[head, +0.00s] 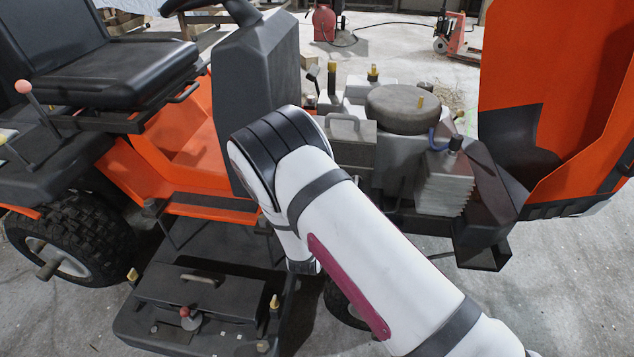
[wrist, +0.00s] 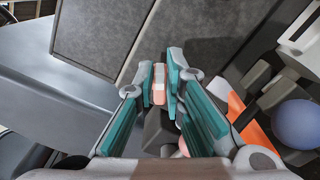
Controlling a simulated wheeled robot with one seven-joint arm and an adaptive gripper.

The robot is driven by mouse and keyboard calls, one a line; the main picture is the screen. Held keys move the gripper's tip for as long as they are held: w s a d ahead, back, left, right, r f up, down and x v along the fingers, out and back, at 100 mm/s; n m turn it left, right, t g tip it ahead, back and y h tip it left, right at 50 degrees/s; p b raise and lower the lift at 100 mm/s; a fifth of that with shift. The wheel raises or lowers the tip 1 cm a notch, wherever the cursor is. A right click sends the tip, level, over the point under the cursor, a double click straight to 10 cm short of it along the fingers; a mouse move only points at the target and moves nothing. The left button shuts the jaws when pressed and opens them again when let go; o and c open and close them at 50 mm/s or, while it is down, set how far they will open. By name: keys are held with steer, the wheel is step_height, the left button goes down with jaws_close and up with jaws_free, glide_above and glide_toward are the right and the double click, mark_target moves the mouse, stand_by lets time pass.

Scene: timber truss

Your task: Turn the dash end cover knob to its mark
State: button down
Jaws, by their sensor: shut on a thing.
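In the wrist view my gripper (wrist: 161,74) has its teal-lined fingertips closed on either side of a small salmon-pink and pale knob (wrist: 159,86). It looks like the dash end cover knob, gripped from two sides. Grey dash panels (wrist: 103,32) lie beyond the fingertips. I cannot make out the mark or how the knob is turned relative to it. In the head view the dark grey dash column (head: 263,65) of the orange tractor stands behind my arm. My gripper and the knob are hidden there.
The black seat (head: 110,70) is left of the dash, and the exposed engine (head: 402,108) is to its right. The raised orange hood (head: 560,75) stands at far right. The mower deck (head: 200,295) lies low in front. A bluish ball (wrist: 297,124) shows at the wrist view's right.

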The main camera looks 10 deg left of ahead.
steer(key=shift+f, duration=0.1)
steer(key=m+b, duration=0.1)
steer(key=m, duration=0.1)
steer(key=f+m+b, duration=0.1)
steer(key=m+b, duration=0.1)
steer(key=m, duration=0.1)
steer(key=c, duration=1.3)
jaws_free()
steer(key=shift+r, duration=0.2)
steer(key=shift+c, duration=0.2)
steer(key=shift+s, duration=0.1)
steer(key=shift+s+p, duration=0.6)
steer(key=shift+s, duration=2.3)
